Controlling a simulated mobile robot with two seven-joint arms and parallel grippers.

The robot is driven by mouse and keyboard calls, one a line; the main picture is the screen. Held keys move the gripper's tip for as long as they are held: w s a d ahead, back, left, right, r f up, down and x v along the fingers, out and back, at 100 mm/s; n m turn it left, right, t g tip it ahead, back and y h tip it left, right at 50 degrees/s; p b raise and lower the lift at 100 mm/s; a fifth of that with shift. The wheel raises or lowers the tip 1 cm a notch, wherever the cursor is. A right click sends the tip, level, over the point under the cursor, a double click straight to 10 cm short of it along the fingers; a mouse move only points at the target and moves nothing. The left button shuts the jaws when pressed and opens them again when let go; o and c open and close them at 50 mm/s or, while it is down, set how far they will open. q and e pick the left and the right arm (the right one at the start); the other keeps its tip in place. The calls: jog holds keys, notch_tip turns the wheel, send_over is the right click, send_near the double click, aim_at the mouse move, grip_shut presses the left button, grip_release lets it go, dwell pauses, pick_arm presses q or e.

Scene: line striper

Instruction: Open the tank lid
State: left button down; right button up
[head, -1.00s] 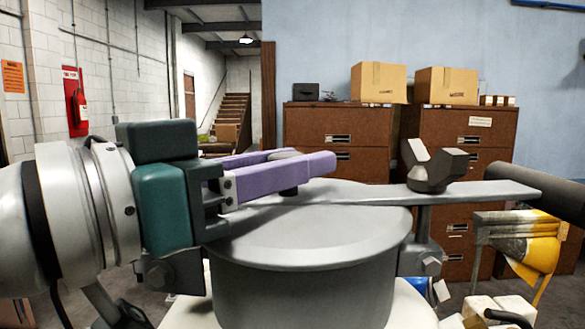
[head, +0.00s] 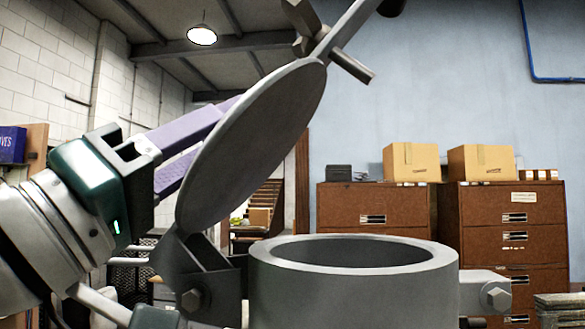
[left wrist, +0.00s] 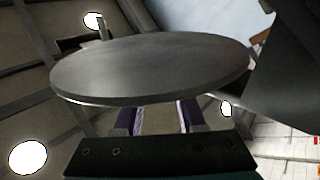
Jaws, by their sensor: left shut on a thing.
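The tank lid (head: 255,140) is a round grey disc, swung up and steeply tilted to the left on its hinge bracket (head: 208,285). The tank (head: 350,295) below shows its round mouth uncovered. A flat bar with a dark knob (head: 303,18) sticks up beyond the lid's upper edge. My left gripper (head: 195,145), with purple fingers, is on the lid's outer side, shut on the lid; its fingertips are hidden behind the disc. In the left wrist view the lid (left wrist: 150,70) fills the upper middle and the fingers (left wrist: 155,118) reach up to it. My right gripper is not in view.
A bolted bracket (head: 490,295) projects from the tank's right side. Brown filing cabinets (head: 375,210) with cardboard boxes (head: 411,161) stand behind against a blue wall. The space above the tank mouth is clear.

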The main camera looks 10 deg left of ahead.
pick_arm(q)
jog(key=a+f+n+t+y+b, duration=0.2)
jog(key=a+n+y, duration=0.3)
jog(key=n+y, duration=0.3)
jog(key=a+f+n+t+y+b, duration=0.2)
jog(key=a+n+y, duration=0.3)
jog(key=n+y, duration=0.4)
jog(key=shift+n+t+y+b, duration=0.4)
jog(key=shift+n+t, duration=0.4)
jog(key=shift+n, duration=1.1)
jog(key=shift+f, duration=0.1)
jog(key=shift+c, duration=2.4)
grip_release()
